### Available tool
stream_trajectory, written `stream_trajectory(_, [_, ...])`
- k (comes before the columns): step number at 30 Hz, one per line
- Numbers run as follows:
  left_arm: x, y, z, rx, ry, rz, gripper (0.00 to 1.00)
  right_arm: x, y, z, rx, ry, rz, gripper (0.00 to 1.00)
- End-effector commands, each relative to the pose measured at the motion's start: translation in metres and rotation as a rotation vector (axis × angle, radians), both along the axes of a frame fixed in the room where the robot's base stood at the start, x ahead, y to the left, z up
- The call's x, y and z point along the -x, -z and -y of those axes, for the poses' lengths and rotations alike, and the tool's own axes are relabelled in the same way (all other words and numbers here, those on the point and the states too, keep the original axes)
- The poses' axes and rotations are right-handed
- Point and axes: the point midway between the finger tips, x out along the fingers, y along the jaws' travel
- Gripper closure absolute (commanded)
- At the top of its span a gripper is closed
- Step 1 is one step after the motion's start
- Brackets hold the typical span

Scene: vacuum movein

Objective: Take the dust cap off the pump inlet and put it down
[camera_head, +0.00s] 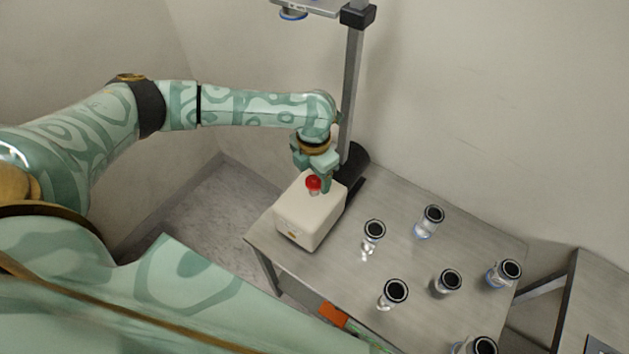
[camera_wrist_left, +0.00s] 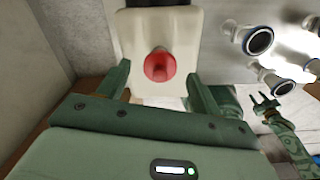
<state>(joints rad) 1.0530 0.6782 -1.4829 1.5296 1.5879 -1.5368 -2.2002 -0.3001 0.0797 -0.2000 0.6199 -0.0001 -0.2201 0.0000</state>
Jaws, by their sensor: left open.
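The red dust cap (camera_head: 313,183) sits on top of the cream pump (camera_head: 308,213) at the table's back left corner. My left gripper (camera_head: 312,178) points down over the cap and is open. In the left wrist view its fingers (camera_wrist_left: 158,80) stand apart on either side of the cap, with a gap visible on both sides. My right gripper (camera_wrist_left: 268,106) shows small at the right of the left wrist view, its fingers apart and empty.
The grey table (camera_head: 335,265) carries several clear glass pieces with dark-rimmed mouths (camera_head: 374,231) right of the pump. A metal post (camera_head: 352,90) rises just behind the pump, near my left wrist. An orange item (camera_head: 333,314) shows at the table's front edge.

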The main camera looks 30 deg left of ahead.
Motion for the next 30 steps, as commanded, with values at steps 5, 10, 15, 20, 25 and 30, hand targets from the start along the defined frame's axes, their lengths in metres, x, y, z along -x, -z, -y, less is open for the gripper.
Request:
stream_trajectory(5, [-0.0005,0.0035,-0.0001,0.0,0.0,0.002,0.35,0.0,0.0008,-0.0001,0.0,0.0,0.0,0.64])
stream_trajectory(10, [-0.0004,0.0031,-0.0002,-0.001,-0.001,0.001,0.57,0.0,0.0006,0.0,0.0,0.0,0.0,0.64])
stream_trajectory(15, [-0.0004,0.0031,-0.0002,-0.001,-0.001,0.001,0.9,-0.0001,0.0007,0.0,0.0,0.0,0.0,0.64])
stream_trajectory(20, [-0.0001,0.0036,-0.0005,-0.001,-0.001,0.0,1.0,-0.0003,0.0008,-0.0001,0.0,0.0,0.0,0.64])
stream_trajectory(25, [0.0003,0.004,-0.0004,-0.001,-0.001,-0.001,1.0,-0.0003,0.0008,-0.0001,0.0,0.0,0.0,0.64])
stream_trajectory(30, [0.0006,0.001,-0.0005,-0.001,-0.001,-0.001,1.0,-0.0005,-0.0003,-0.0001,0.0,0.0,0.001,0.64])
